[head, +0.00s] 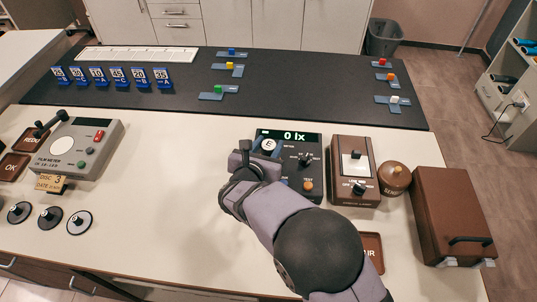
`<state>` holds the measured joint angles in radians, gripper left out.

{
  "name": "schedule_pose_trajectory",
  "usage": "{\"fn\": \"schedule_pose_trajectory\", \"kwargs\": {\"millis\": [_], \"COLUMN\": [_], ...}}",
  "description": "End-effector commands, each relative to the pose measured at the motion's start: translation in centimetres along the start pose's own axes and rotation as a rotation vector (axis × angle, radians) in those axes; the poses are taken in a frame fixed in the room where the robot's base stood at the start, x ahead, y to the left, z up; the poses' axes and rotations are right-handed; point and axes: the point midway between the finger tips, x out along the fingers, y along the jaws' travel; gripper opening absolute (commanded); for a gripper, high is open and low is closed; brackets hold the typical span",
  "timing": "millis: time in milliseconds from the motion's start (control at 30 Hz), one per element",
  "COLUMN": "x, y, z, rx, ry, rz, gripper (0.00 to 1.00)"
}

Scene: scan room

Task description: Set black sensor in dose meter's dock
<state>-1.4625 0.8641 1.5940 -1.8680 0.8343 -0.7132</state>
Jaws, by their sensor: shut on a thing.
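The dose meter (314,170) is a dark box with a lit display reading 0 lx, an orange button and a dark knob. My gripper (258,157) is over its left side, shut on the black sensor (268,146). The sensor shows as a small dark round thing with a pale face, close to the meter's upper left. My gripper hides part of the sensor and the meter's left side, including where the dock may be. I cannot tell whether the sensor touches the meter.
A brown light box (354,182), a brown round pot (396,178) and a brown case (452,214) stand to the right. A grey film meter (80,148) and several black discs (50,218) are at left. The white table's middle left is clear.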

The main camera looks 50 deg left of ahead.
Motion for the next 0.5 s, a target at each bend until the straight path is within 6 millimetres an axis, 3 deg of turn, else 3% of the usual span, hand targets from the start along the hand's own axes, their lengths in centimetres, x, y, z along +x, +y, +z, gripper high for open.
{"fn": "schedule_pose_trajectory", "kwargs": {"millis": [267, 500], "x": [0.4, 1.3], "y": [0.1, 0.0], "z": [-0.7, -3.1], "rx": [0.001, -0.002], "ry": [-0.002, -0.001], "rz": [0.0, -0.001], "gripper": [0.14, 0.14]}}
